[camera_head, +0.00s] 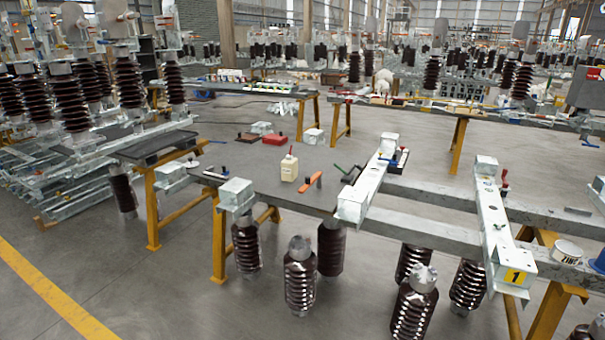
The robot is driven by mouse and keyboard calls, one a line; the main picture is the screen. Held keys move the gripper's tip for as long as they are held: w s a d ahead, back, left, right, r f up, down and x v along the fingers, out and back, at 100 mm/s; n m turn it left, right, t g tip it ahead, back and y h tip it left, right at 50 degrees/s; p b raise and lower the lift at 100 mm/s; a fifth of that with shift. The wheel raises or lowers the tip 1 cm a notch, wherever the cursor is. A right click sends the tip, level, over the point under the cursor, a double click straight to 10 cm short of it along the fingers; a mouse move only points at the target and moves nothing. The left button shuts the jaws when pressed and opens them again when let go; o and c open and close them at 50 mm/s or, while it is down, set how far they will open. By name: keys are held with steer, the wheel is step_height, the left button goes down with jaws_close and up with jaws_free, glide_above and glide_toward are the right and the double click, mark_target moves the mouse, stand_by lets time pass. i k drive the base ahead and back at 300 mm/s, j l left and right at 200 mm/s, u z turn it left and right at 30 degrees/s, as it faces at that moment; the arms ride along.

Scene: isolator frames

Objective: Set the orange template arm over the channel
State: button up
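A small orange arm (311,182), likely the template arm, lies flat on the grey bench top (262,186), with a dark piece at its upper end. Right of it and apart from it, a pale galvanised channel (369,186) runs away from me. A second pale channel (497,232) with a yellow "1" label stands further right. Both cross long grey beams. I cannot tell which channel the task means. Nothing orange lies over either one. My gripper is not in view.
A cream bottle (289,168) stands just left of the orange arm. A red box (275,138) lies further back. A white tub (567,251) sits at the right. Open floor (170,290) lies front left.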

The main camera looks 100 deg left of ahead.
mark_target(316, 176)
steer(key=u, duration=2.65)
